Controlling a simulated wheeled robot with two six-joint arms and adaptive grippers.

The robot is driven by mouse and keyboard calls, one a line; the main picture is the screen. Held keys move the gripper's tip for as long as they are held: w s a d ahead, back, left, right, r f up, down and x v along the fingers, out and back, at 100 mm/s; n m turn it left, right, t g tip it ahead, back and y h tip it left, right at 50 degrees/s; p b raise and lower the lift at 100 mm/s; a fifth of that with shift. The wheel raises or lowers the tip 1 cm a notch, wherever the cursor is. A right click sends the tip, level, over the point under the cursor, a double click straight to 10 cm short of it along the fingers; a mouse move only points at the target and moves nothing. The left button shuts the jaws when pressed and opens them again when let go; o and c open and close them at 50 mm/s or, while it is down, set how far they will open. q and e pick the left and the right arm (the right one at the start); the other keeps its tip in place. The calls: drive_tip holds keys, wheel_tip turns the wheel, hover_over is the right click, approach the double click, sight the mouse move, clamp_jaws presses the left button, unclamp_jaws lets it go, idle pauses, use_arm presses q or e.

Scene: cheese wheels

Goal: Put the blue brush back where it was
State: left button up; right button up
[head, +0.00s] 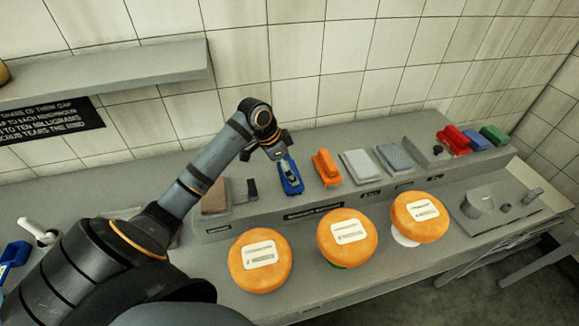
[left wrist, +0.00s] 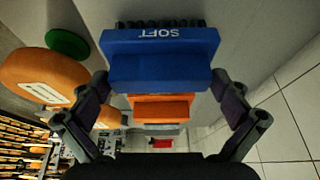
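The blue brush (head: 291,180) is in the row on the raised ledge, left of the orange brush (head: 327,168). In the left wrist view the blue brush (left wrist: 160,68) shows the word SOFT and dark bristles along its far edge. My left gripper (head: 288,166) is at the blue brush. Its two fingers lie against opposite ends of the brush in the left wrist view (left wrist: 162,80) and appear shut on it. I cannot tell whether the brush rests on the ledge or hangs just above it. My right gripper is not in view.
Three orange cheese wheels (head: 260,262) with labels stand in front of the ledge (head: 260,217). Grey blocks (head: 359,166) and red, blue and green items (head: 453,140) lie farther right. A brown block (head: 214,197) is at left. A wall shelf (head: 110,75) hangs behind my arm.

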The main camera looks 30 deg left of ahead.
use_arm(q)
drive_tip(key=shift+r, duration=0.15)
drive_tip(key=b+v, duration=0.2)
drive_tip(key=v, duration=1)
